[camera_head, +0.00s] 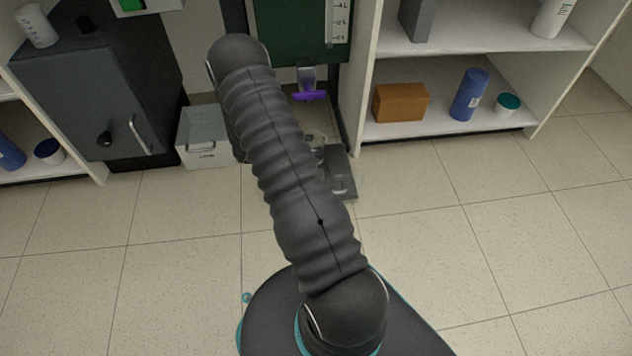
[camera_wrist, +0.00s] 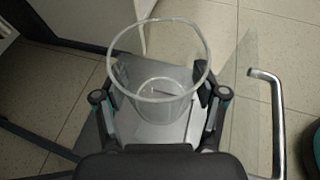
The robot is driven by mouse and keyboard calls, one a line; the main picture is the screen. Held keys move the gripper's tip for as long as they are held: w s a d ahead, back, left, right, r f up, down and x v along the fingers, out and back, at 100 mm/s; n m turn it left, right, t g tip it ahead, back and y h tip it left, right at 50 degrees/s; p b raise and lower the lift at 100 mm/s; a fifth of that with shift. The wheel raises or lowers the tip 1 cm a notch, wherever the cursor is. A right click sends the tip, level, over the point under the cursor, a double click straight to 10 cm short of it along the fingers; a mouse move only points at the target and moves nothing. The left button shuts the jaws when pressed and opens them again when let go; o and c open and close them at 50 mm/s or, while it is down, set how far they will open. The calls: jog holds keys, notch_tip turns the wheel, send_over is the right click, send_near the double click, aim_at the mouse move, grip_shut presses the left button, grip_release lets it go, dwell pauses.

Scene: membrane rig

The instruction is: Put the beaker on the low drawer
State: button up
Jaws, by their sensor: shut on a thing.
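My gripper (camera_wrist: 160,97) is shut on a clear beaker (camera_wrist: 134,92), with one finger on each side of it in the wrist view. The beaker's round open rim faces the wrist camera, and its inside looks empty. A grey flat surface (camera_wrist: 180,68) lies beneath and behind it; I cannot tell whether the beaker touches it. In the head view my arm hides most of the gripper. A low grey drawer-like ledge (camera_head: 341,165) shows beside the arm at the foot of the green rig, with a small clear shape at its front. I cannot tell whether that shape is the held beaker.
A metal bar handle (camera_wrist: 277,120) stands close right of my gripper. A white bin (camera_head: 203,150) and grey cabinet (camera_head: 95,90) are at the left. White shelves (camera_head: 480,128) hold a brown box (camera_head: 401,103) and blue bottle (camera_head: 469,95). Floor (camera_head: 500,220) at right is clear.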

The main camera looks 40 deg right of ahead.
jog(key=shift+m+g, duration=0.4)
jog(key=shift+g, duration=0.1)
jog(key=f, duration=0.4)
jog(key=s+f+b, duration=0.1)
jog(key=f, duration=0.1)
jog(key=shift+d+f, duration=0.25)
jog(key=shift+f, duration=0.05)
jog(key=shift+f+b, duration=0.4)
jog(key=shift+f, duration=1.9)
jog(key=shift+f, duration=0.2)
jog(key=o, duration=1.2)
jog(key=shift+r, duration=0.2)
jog(key=shift+w+a+r, duration=0.1)
jog(key=shift+a+r, duration=0.1)
jog(key=shift+a, duration=0.15)
jog(key=shift+p+v, duration=0.4)
jog(key=shift+v, duration=3)
